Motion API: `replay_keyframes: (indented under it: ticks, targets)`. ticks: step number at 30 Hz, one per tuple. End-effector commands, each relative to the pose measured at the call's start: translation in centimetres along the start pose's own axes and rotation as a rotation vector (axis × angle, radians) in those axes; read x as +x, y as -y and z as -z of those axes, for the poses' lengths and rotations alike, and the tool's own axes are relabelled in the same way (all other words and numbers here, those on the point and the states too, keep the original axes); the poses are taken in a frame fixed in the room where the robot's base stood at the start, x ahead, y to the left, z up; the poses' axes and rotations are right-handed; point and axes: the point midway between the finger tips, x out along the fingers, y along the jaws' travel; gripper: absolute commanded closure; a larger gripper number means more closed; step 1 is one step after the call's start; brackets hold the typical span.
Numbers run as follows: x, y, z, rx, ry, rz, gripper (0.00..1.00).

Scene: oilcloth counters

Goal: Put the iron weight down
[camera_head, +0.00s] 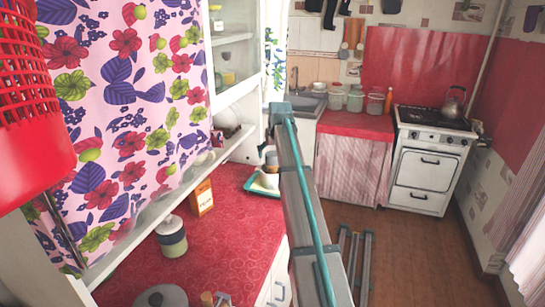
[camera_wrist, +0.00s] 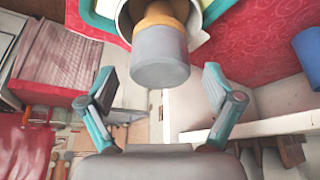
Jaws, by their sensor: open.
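The iron weight (camera_wrist: 160,60), a grey cylinder with an orange-brown band, shows at the top middle of the wrist view. It stands in or on a white round vessel (camera_wrist: 125,22), and the contact is partly hidden. In the head view the weight (camera_head: 271,157) rises above the white vessel (camera_head: 265,180) on the red counter, left of my arm. My gripper (camera_wrist: 159,78) is open, with its teal-and-grey fingers spread on either side of the weight's end in the picture and a visible gap on both sides. The fingers are not clearly seen in the head view.
A teal-rimmed tray (camera_head: 250,187) lies under the vessel. An orange box (camera_head: 202,197) and a lidded jar (camera_head: 171,237) stand nearer on the red counter (camera_head: 235,235). A shelf and flowered curtain (camera_head: 125,85) border the left. A blue object (camera_wrist: 308,45) shows at the wrist view's right.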

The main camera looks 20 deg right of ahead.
Motion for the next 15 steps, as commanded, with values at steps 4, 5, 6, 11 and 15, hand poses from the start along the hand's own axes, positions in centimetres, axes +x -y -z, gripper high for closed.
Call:
replay_keyframes:
  ticks: [4, 5, 6, 11, 15]
  targets:
    - [0.87, 0.02, -0.04, 0.0, 0.001, 0.0, 0.1]
    - [0.9, 0.02, -0.04, 0.0, 0.001, 0.0, 0.1]
    - [0.9, 0.02, -0.05, 0.0, 0.0, 0.0, 0.1]
    - [0.87, 0.01, -0.04, 0.0, 0.0, 0.0, 0.2]
    - [0.86, 0.02, -0.04, 0.0, 0.0, 0.0, 0.43]
